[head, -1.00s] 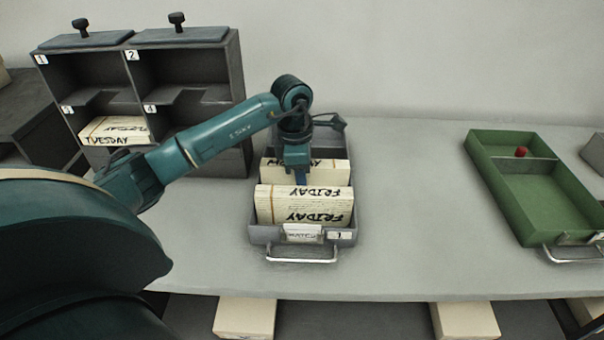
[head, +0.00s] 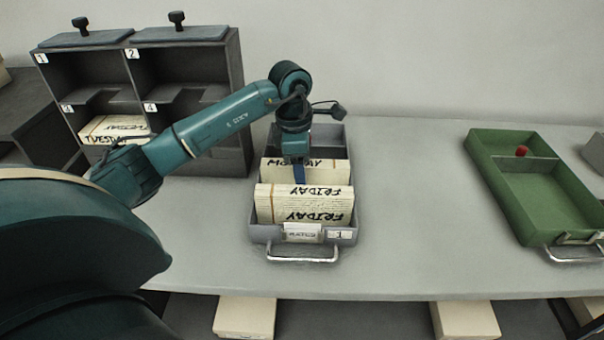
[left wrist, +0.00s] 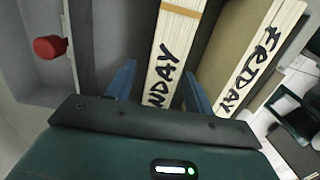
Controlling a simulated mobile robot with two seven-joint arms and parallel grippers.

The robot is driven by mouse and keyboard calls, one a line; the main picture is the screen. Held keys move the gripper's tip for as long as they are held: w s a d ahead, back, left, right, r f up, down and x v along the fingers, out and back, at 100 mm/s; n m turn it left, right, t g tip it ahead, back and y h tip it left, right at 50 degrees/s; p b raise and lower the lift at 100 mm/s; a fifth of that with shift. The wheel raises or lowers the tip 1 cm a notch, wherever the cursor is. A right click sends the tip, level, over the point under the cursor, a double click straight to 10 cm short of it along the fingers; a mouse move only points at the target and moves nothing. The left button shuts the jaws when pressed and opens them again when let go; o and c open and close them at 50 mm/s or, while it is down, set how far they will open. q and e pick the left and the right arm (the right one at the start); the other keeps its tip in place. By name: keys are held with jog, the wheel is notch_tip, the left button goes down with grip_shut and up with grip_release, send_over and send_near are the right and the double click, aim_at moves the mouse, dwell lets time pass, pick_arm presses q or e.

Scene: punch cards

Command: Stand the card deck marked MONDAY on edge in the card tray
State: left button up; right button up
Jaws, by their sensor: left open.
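The MONDAY deck (head: 331,174) stands on edge in the grey card tray (head: 262,236), behind the FRIDAY deck (head: 303,207). Part of its lettering is hidden by my left gripper (head: 299,172). In the left wrist view, my left gripper (left wrist: 160,82) is open. Its blue fingers lie on either side of the cream MONDAY deck (left wrist: 170,30), with small gaps seen beside it; only "NDAY" shows there. The FRIDAY deck also shows in the left wrist view (left wrist: 262,50), to the right. My right gripper is not in view.
A grey pigeonhole rack (head: 240,100) stands at left, with the TUESDAY deck (head: 115,129) in a lower compartment. A green tray (head: 500,185) with a red knob (head: 521,151) sits at right. The grey table between the trays is clear. A red knob (left wrist: 49,47) shows in the wrist view.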

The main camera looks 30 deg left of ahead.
pick_arm(q)
jog(key=r, duration=1)
jog(key=shift+s+a+b, duration=0.2)
jog(key=shift+a+b, duration=0.1)
jog(key=shift+a, duration=0.1)
jog(key=shift+r, duration=0.45)
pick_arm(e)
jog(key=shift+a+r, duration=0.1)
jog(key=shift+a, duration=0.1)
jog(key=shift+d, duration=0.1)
